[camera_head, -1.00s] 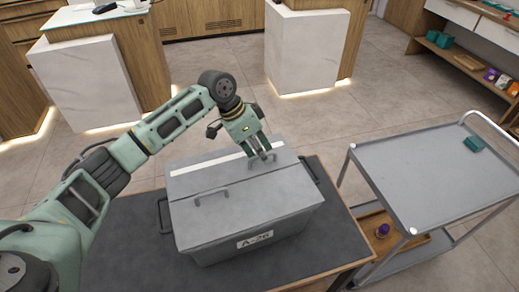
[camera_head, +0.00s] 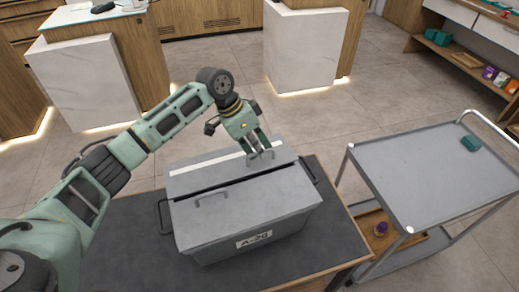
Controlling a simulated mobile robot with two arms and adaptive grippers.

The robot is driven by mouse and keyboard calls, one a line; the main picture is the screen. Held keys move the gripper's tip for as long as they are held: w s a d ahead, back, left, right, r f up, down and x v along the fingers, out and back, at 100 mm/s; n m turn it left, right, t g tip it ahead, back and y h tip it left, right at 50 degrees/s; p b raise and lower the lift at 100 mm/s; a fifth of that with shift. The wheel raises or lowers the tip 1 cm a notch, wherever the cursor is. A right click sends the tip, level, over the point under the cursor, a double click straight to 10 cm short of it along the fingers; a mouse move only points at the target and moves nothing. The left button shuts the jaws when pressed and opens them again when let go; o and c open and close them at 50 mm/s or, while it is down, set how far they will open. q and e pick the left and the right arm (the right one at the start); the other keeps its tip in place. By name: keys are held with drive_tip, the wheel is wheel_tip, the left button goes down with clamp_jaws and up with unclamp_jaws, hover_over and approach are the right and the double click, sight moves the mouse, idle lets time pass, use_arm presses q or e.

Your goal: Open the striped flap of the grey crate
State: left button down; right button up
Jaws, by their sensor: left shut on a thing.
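The grey crate (camera_head: 275,222) with the label "A-26" stands on the dark table top. Its striped flap (camera_head: 190,182), at the back with a white stripe along it, is raised slightly. A dark gap shows between it and the plain front flap (camera_head: 245,206), which lies shut with its own handle (camera_head: 211,197). My left gripper (camera_head: 261,155) comes down from above and is shut on the handle of the striped flap, near its right end. The fingers partly hide that handle. My right gripper is out of view.
A metal trolley (camera_head: 432,178) stands close to the right of the table (camera_head: 124,240), with a small green thing (camera_head: 470,144) on top and a wooden tray (camera_head: 400,240) below. Floor is free behind the crate, before white counters (camera_head: 310,52).

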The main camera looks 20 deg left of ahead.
use_arm(q)
drive_tip(key=shift+w+r, duration=0.1)
drive_tip(key=shift+r, duration=0.15)
drive_tip(key=shift+w+a+r+p, duration=0.15)
drive_tip(key=shift+r+p, duration=0.2)
drive_tip(key=shift+w+a+r+p, duration=0.15)
drive_tip(key=shift+r+p, duration=0.15)
drive_tip(key=shift+r, duration=0.05)
drive_tip(key=shift+w+a, duration=0.1)
drive_tip(key=shift+r, duration=0.15)
drive_tip(key=shift+w+a+r+p, duration=0.5)
drive_tip(key=shift+w+r+p, duration=0.1)
drive_tip(key=shift+r, duration=0.15)
drive_tip(key=shift+w, duration=0.1)
drive_tip(key=shift+a, duration=0.1)
